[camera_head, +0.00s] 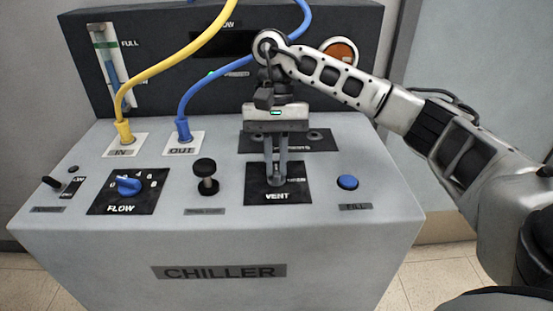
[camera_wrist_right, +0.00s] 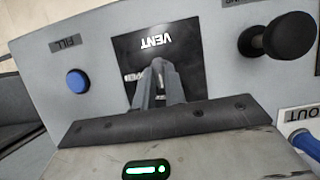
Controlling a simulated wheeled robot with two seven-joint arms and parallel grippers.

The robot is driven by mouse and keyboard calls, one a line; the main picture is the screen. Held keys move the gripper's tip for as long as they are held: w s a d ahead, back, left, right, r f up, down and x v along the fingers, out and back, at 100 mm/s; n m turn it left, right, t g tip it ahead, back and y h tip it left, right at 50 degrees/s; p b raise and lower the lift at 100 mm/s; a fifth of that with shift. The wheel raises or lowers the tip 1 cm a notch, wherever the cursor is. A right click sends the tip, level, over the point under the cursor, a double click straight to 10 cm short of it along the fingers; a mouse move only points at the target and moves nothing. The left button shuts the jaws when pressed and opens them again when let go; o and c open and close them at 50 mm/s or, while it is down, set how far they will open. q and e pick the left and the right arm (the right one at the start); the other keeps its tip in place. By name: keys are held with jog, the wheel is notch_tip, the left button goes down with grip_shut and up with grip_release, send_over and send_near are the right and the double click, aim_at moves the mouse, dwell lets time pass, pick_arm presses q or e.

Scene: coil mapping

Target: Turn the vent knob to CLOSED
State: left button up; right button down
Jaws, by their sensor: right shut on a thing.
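The vent panel is a black plate labelled VENT (camera_head: 255,192) on the top of the chiller (camera_head: 330,225). My right gripper (camera_head: 276,180) points down onto this plate, its fingers close together around the vent knob. The knob itself is almost wholly hidden by the fingers, so its pointing direction cannot be read. In the right wrist view the gripper (camera_wrist_right: 158,68) reaches the middle of the vent plate (camera_wrist_right: 190,38), and part of a small label shows beside the fingertips. My left gripper is not in view.
A black knob (camera_head: 206,172) stands left of the vent plate, and a blue FILL button (camera_head: 347,182) sits to its right. Further left is the blue FLOW knob (camera_head: 128,186). A yellow hose (camera_head: 170,64) and a blue hose (camera_head: 205,86) rise behind.

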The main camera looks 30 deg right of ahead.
jog(key=shift+r, duration=0.1)
jog(key=c, duration=1.5)
grip_release()
jog(key=shift+o, duration=0.2)
